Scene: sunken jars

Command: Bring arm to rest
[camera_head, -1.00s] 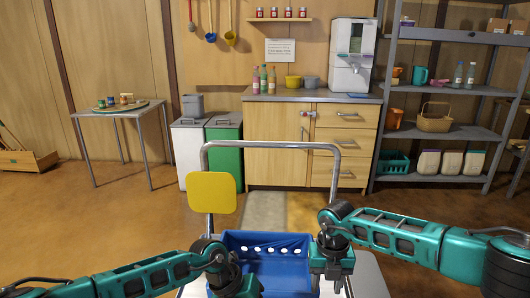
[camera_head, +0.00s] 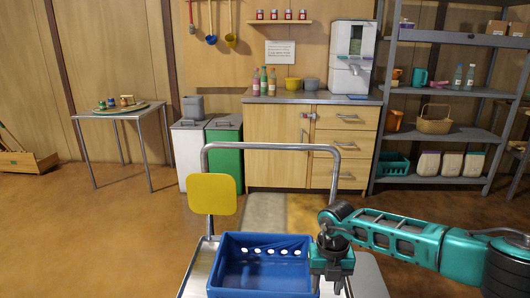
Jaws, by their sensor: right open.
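My right arm, teal and black, comes in from the right edge. Its right gripper (camera_head: 331,274) points down at the right side of a blue crate (camera_head: 262,239). The gripper is open; its fingertips are low in the picture and partly hard to make out, and I cannot tell whether they touch the crate wall. The crate looks empty and stands on a metal cart (camera_head: 196,274) in front of me. My left arm and gripper are out of view.
The cart has a tall metal handle (camera_head: 270,146) and a yellow panel (camera_head: 212,194).

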